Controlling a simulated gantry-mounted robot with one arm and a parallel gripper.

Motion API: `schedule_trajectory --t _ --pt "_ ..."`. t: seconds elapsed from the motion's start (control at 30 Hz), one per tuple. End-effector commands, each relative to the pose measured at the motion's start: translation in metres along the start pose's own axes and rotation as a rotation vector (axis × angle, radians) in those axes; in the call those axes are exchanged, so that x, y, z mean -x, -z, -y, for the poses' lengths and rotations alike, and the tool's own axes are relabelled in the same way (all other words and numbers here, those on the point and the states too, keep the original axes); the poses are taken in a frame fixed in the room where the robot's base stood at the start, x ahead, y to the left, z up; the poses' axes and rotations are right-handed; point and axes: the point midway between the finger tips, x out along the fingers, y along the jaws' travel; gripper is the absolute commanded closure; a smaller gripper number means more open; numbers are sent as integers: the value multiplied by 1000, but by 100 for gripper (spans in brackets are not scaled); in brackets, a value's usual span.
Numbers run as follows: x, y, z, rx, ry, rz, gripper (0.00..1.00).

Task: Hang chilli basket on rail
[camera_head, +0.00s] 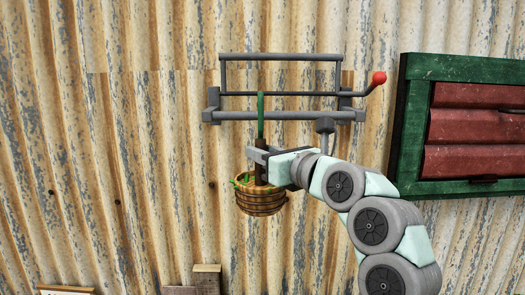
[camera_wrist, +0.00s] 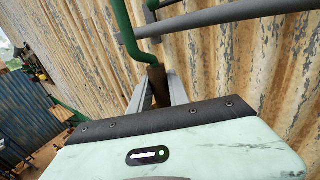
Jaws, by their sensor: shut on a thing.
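The chilli basket (camera_head: 261,202) is a round wooden tub with green bits at its rim. A brown grip rises from it into a green hook (camera_head: 261,112). My gripper (camera_head: 259,152) is shut on the brown grip, above the tub. In the wrist view the fingers (camera_wrist: 159,84) close around the brown grip (camera_wrist: 158,77), and the green hook (camera_wrist: 128,32) bends upward from it. The grey rail (camera_head: 300,115) is on the wall above my gripper. The hook crosses in front of the rail's lower bar. I cannot tell whether its tip is over a bar.
The rail frame has upper bars (camera_head: 280,57) and a red-knobbed lever (camera_head: 378,78) at its right. A green-framed red shutter (camera_head: 470,125) stands to the right. Wooden blocks (camera_head: 206,278) show at the bottom. The corrugated wall left of the basket is clear.

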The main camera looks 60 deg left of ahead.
Motion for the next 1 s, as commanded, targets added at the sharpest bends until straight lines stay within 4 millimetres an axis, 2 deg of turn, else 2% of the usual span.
schedule_trajectory --t 0.87,1.0 --pt "-58 -2 38 1 1 2 100" --pt "-60 8 41 -1 2 4 100"
